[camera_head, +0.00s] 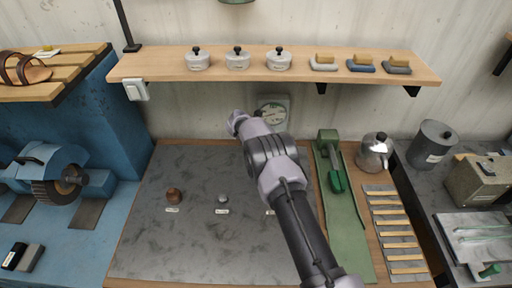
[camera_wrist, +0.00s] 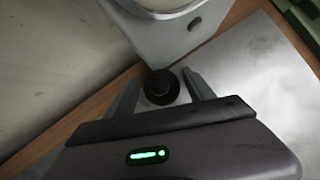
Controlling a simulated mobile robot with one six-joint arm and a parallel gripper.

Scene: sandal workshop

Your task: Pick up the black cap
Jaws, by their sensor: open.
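The black cap (camera_wrist: 160,87) is a dark round piece with a raised middle, seen from above in the wrist view. My gripper (camera_wrist: 160,77) is open, with one finger on each side of the cap. I cannot tell whether either finger touches it or how high the jaws are above it. In the head view my arm hides the cap and the jaws.
A brown knob (camera_head: 174,196) and a grey knob (camera_head: 222,198) sit by labels on the grey mat (camera_head: 170,250). A green tool (camera_head: 330,160) and a metal pot (camera_head: 375,153) stand right. A shelf (camera_head: 160,66) crosses above.

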